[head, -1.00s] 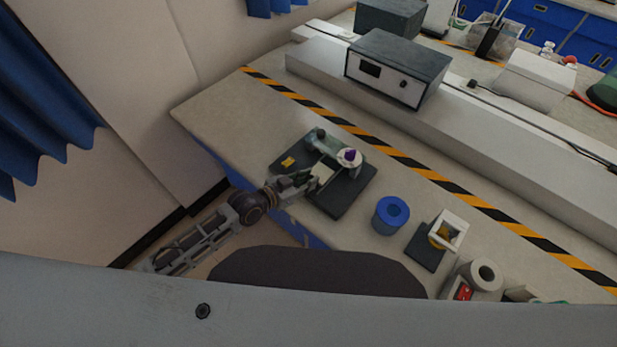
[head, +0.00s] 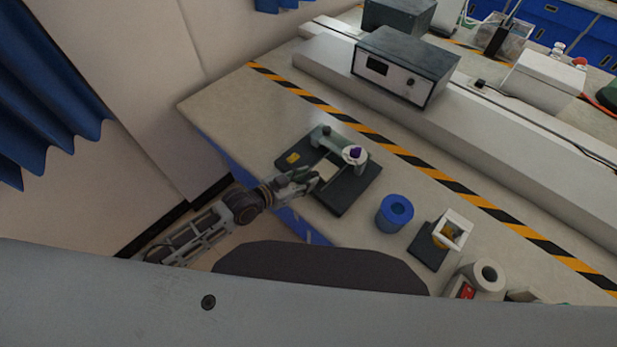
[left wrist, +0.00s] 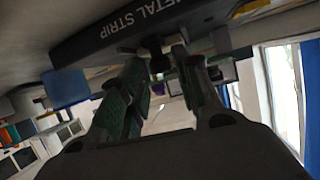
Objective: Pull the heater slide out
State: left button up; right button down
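The heater device is a dark base plate (head: 350,195) with a grey-green bridge and a white round part with a purple top (head: 355,154) on it. A pale flat piece (head: 327,169), perhaps the slide, lies in its middle. My left gripper (head: 312,180) is at the plate's front-left edge, beside the pale piece. In the left wrist view its green-padded fingers (left wrist: 158,72) are apart, with a small dark knob (left wrist: 158,63) visible between or just beyond the tips. No contact with the knob can be made out. My right gripper is not in view.
A blue cylinder (head: 394,213) stands right of the device, then a dark block with a white frame (head: 453,230) and a white roll (head: 485,278). A striped tape line runs behind. A dark-edged plate marked "METAL STRIP" (left wrist: 115,28) shows in the left wrist view.

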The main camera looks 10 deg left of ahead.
pick_arm(q)
jog(key=v, duration=0.9)
jog(key=shift+s+a, duration=0.2)
jog(key=shift+s, duration=0.05)
dwell(0.9)
